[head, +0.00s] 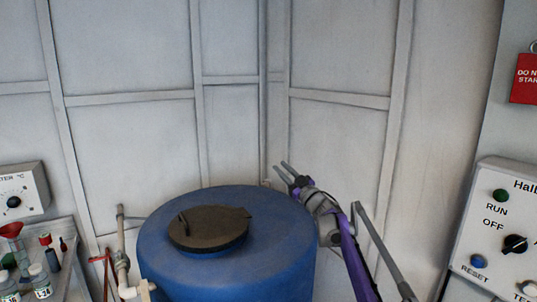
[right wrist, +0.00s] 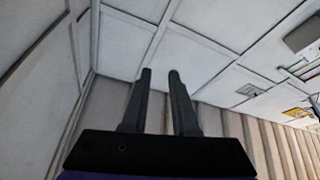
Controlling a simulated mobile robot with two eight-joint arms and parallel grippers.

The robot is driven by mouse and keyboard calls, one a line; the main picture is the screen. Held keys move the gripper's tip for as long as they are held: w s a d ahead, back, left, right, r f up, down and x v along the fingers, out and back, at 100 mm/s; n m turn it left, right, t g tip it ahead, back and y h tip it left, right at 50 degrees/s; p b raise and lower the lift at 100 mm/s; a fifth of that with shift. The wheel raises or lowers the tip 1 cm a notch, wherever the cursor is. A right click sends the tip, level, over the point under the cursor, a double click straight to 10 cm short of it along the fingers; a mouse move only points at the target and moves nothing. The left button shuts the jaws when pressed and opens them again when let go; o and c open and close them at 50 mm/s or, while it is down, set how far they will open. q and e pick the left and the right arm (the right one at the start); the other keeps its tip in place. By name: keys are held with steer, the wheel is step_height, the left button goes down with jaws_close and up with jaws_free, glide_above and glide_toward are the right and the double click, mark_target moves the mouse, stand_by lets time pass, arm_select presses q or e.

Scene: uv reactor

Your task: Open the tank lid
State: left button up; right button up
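The blue tank (head: 229,262) stands in the lower middle of the head view. Its round dark brown lid (head: 207,236) lies flat on the top, left of the tank's middle, with a raised handle bar across it. My right gripper (head: 283,169) is raised behind the tank's right rim, apart from the lid, with its fingers pointing up and left. In the right wrist view the two fingers (right wrist: 160,74) are parted with nothing between them. My left gripper is not in view.
A control panel (head: 505,235) with a black knob and buttons is at the right. A red sign (head: 524,79) hangs above it. Pipes (head: 122,255) stand left of the tank, by a shelf with several bottles (head: 40,281). White panelled walls close off the back.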

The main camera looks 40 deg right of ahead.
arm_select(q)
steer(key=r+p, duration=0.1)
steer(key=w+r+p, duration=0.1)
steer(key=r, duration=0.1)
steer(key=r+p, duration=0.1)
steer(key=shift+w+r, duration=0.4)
arm_select(e)
steer(key=x, duration=0.8)
steer(key=shift+w, duration=0.2)
steer(key=shift+r, duration=0.1)
steer(key=shift+a, duration=0.1)
jaws_close()
jaws_free()
